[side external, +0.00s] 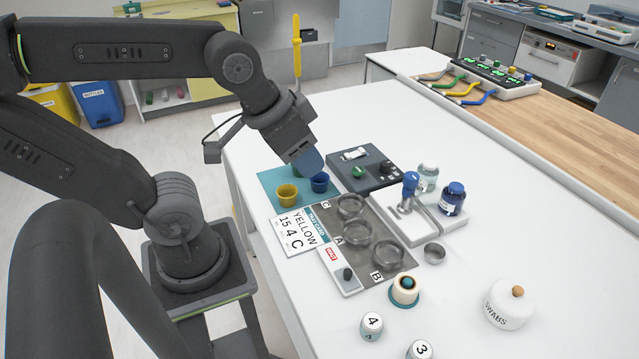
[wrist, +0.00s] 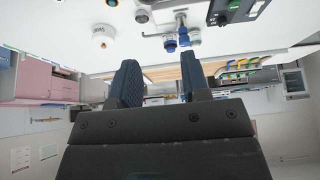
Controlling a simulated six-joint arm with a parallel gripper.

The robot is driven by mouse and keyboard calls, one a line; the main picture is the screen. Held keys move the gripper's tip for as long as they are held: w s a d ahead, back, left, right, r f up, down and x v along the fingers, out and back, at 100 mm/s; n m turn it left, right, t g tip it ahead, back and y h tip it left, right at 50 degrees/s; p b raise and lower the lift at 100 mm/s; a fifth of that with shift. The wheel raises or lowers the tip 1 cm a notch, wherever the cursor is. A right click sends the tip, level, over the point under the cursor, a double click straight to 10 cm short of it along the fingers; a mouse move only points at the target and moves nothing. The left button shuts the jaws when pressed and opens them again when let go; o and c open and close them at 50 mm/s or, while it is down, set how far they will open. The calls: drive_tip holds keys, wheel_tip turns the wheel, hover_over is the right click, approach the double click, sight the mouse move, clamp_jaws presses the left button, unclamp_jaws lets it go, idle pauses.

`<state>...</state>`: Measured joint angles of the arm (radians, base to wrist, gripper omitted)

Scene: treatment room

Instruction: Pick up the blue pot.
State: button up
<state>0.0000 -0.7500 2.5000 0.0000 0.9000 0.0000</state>
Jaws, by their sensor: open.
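The blue pot (side external: 320,183) is a small cup on a teal mat (side external: 268,184) on the white table, in the side external view. A yellow pot (side external: 287,194) stands on the same mat, to its left. My gripper (side external: 308,162) is above the blue pot, tilted, with its blue fingertips apart from the pot. In the wrist view my gripper (wrist: 160,82) shows two dark blue fingers spread apart with nothing between them. The blue pot cannot be made out in the wrist view.
A card (side external: 297,232) reading YELLOW 15 4 C lies in front of the mat. A grey plate with glass dishes (side external: 357,236) is beside it. A dark device (side external: 366,172) stands right of the mat, and bottles on a white stand (side external: 418,230) farther right. A white SWABS jar (side external: 509,304) stands front right.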

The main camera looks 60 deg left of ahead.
drive_tip(key=shift+o, duration=0.4)
drive_tip(key=o, duration=0.7)
drive_tip(key=n+g, duration=0.6)
drive_tip(key=n, duration=1.2)
hover_over(320, 178)
drive_tip(key=s+d, duration=0.1)
drive_tip(key=d, duration=0.1)
wheel_tip(320, 178, down, 13)
drive_tip(key=shift+m, duration=0.3)
wheel_tip(320, 178, down, 13)
